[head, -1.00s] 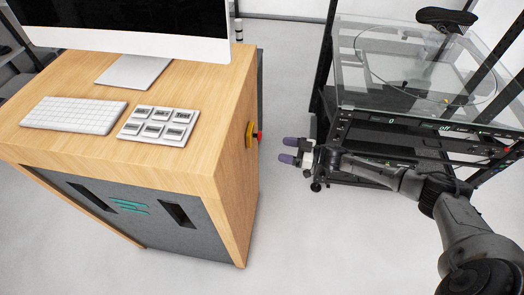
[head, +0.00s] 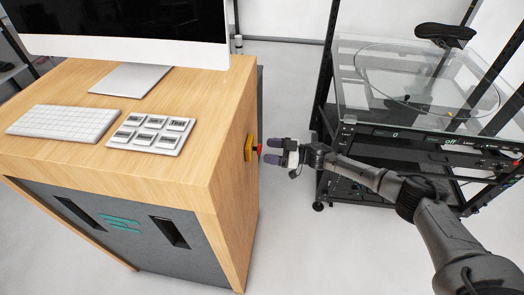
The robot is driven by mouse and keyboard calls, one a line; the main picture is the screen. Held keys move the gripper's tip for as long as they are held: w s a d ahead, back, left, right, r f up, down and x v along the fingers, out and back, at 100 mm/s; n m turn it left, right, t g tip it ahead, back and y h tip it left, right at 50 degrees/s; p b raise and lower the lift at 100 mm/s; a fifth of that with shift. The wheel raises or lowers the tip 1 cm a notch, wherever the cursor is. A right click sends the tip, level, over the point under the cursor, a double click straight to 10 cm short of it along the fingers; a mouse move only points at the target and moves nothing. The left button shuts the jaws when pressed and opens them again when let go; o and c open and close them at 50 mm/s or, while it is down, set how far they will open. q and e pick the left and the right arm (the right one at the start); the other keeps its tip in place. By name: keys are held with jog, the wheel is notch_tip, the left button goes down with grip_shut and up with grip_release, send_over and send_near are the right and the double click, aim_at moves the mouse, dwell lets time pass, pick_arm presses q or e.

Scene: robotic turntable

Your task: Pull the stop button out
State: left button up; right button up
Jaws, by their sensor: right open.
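The stop button (head: 259,150) is red and sits on a yellow housing (head: 249,148) on the right side of the wooden desk. I see it edge-on, so how far it stands out is hard to tell. My right gripper (head: 273,151) reaches in from the right with its purple-grey fingertips pointing left at the button. The fingers are open, one above the other in the picture, at about the button's height. The tips are very close to the button; I cannot tell whether they touch it. My left gripper is not in view.
The desk (head: 222,130) carries a monitor (head: 130,55), a keyboard (head: 63,121) and a panel of several labelled keys (head: 152,133). A black-framed turntable rig (head: 400,132) with glass panels stands on the right. Clear floor (head: 300,235) lies between desk and rig.

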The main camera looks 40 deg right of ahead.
aim_at(255, 149)
jog(key=shift+x, duration=1.65)
jog(key=shift+c, duration=0.3)
